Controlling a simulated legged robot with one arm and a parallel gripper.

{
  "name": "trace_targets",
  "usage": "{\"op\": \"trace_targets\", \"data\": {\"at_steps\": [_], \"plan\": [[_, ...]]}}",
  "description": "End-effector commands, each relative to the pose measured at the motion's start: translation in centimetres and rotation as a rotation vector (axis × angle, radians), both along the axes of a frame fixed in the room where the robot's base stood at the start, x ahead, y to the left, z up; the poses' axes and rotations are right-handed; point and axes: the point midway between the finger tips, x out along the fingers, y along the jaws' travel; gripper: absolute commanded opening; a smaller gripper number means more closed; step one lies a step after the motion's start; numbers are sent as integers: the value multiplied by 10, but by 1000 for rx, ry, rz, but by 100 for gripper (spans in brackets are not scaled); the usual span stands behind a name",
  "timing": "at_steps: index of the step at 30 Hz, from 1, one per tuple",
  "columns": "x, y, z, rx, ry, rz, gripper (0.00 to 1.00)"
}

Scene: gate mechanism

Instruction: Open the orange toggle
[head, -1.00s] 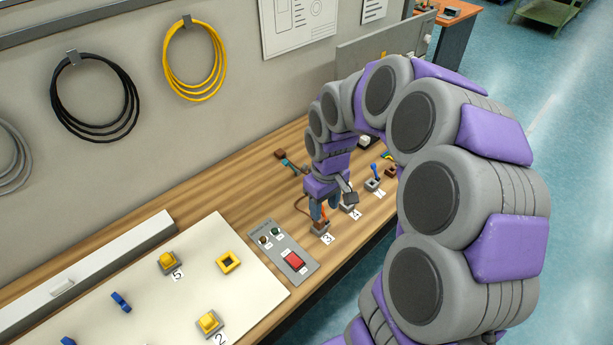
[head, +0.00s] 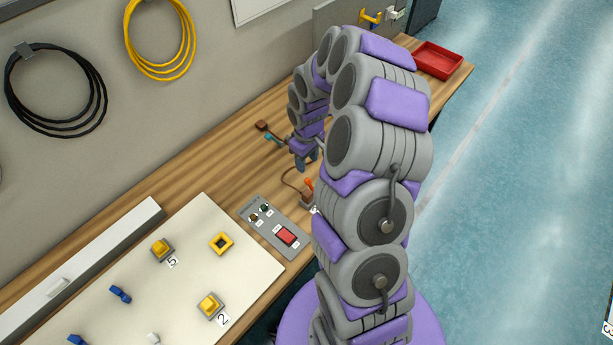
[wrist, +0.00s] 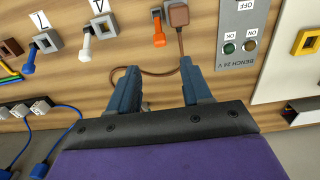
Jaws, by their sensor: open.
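The orange toggle (head: 309,184) shows in the head view beside my arm, on a small block on the bench. It also shows in the wrist view (wrist: 159,36) at the top, its orange lever extending from a grey base toward my gripper. My gripper (head: 307,165) is over the wooden bench, on the wall side of the toggle. In the wrist view my gripper (wrist: 156,72) has its blue fingers apart with nothing between them. The toggle lies beyond the fingertips, apart from them. My arm hides part of the bench in the head view.
A brown block (wrist: 179,14) with a cable sits right beside the toggle. A white toggle (wrist: 86,42) and a blue toggle (wrist: 29,58) stand to the left in the wrist view. A grey switch panel (head: 274,228) and a pale board (head: 190,285) are nearby.

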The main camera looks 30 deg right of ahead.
Motion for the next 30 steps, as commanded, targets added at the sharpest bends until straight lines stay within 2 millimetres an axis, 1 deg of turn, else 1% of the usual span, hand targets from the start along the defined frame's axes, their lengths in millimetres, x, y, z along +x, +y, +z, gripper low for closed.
{"op": "trace_targets", "data": {"at_steps": [1,9,15,21,29,30], "plan": [[-3,1,-12,2,8,0,49],[-3,1,-62,1,9,0,49],[-1,0,-85,0,2,1,49],[-2,0,-94,0,3,1,49],[-1,0,-94,0,2,0,49],[-1,0,-94,0,2,0,45]]}}
